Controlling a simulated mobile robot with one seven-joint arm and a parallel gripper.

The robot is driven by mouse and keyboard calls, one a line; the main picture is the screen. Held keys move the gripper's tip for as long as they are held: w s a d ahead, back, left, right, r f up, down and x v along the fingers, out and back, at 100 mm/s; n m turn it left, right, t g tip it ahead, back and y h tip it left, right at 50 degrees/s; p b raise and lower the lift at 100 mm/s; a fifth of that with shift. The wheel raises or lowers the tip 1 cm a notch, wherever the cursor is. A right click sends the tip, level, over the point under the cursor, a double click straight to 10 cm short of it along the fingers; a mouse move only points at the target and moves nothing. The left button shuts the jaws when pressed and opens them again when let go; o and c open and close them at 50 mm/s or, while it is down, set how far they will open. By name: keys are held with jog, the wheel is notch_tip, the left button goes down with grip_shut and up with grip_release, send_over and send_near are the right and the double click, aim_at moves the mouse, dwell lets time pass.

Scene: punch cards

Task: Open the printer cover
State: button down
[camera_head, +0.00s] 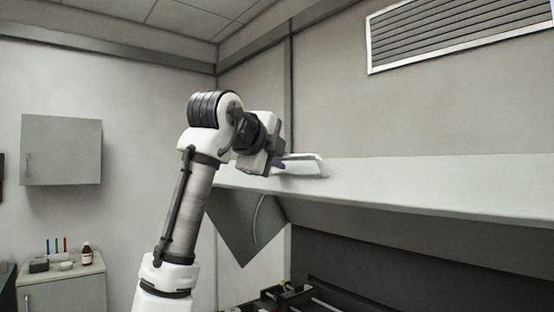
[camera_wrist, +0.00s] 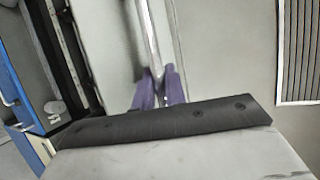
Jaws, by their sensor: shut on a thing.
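The printer cover (camera_head: 420,185) is a long pale grey panel in the head view. It stands raised, with a dark space beneath it. A pale bar handle (camera_head: 305,166) sits near its left end. My gripper (camera_head: 279,164) is at the handle. In the wrist view its two purple fingertips (camera_wrist: 159,88) are closed on the silvery handle bar (camera_wrist: 148,38), which runs upward from them. The cover's grey surface (camera_wrist: 105,45) shows behind the bar. The exact contact is small and partly hidden in the head view.
The dark printer interior (camera_head: 345,299) lies below the raised cover. A slatted vent (camera_head: 460,35) is on the wall at upper right. At left, a wall cabinet (camera_head: 61,150) hangs above a low cabinet (camera_head: 65,293) with a brown bottle (camera_head: 87,254) and small items.

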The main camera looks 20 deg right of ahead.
jog(key=c, duration=1.5)
grip_release()
jog(key=shift+o, duration=0.2)
jog(key=shift+s+a, duration=0.1)
jog(key=b+v, duration=0.3)
jog(key=v, duration=1)
jog(key=shift+a+r+b, duration=0.15)
jog(key=shift+a+b, duration=0.05)
jog(key=shift+b, duration=0.15)
jog(key=shift+s, duration=0.15)
